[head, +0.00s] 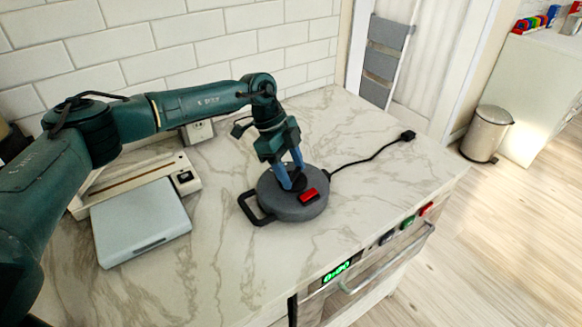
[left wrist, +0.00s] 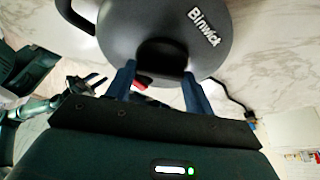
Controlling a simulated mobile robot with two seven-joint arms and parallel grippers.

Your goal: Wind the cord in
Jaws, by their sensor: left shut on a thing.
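The cord reel (head: 285,210) is a flat grey drum on the marble counter, with a black carrying handle (head: 252,207) on its left and a red button (head: 309,196) on top. The black cord (head: 365,160) runs from its right side to a plug (head: 408,136) lying on the counter. My left gripper (head: 292,178) comes down over the drum, shut on the black knob (left wrist: 162,57) at its middle. The drum also shows in the left wrist view (left wrist: 140,20). What seems to be my right gripper (left wrist: 88,83) is small at that view's left edge, its jaws unclear.
A pale blue-grey flat box (head: 140,222) and a cream device (head: 180,172) stand to the left. The counter's front edge has buttons, a green display (head: 338,271) and a handle bar (head: 385,262). The counter right of the reel is clear except for the cord.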

